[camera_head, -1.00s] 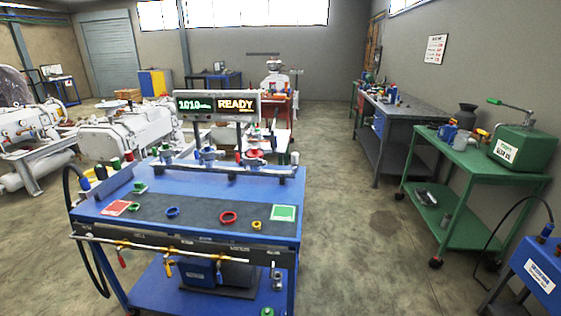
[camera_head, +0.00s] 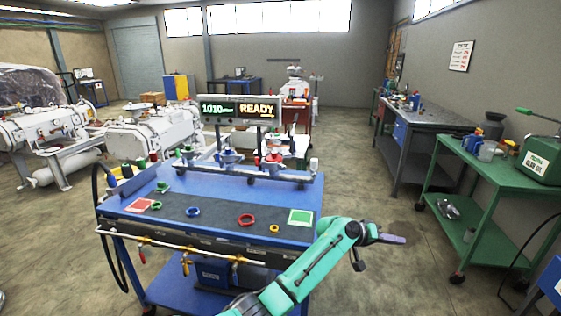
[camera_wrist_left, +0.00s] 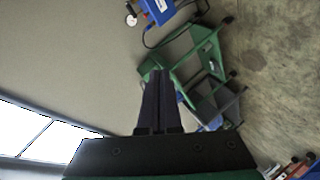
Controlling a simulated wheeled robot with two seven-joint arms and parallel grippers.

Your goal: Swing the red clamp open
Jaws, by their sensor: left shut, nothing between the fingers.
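A red ring-shaped clamp (camera_head: 247,220) lies on the dark mat of the blue cart (camera_head: 135,211), between a blue ring (camera_head: 193,212) and a small yellow ring (camera_head: 274,229). I cannot tell at this size whether the clamp is closed or open. Another red part (camera_head: 272,158) sits on the pipe at the cart's back. My left gripper (camera_head: 398,240) is out past the cart's right side, pointing right, away from the red clamp. Its dark fingers are shut and empty, as the left wrist view also shows (camera_wrist_left: 158,78). My right gripper is not in view.
A display (camera_head: 240,109) reading READY stands over the cart's back. A green bench (camera_head: 480,168) stands at the right. Bare floor lies between it and the cart.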

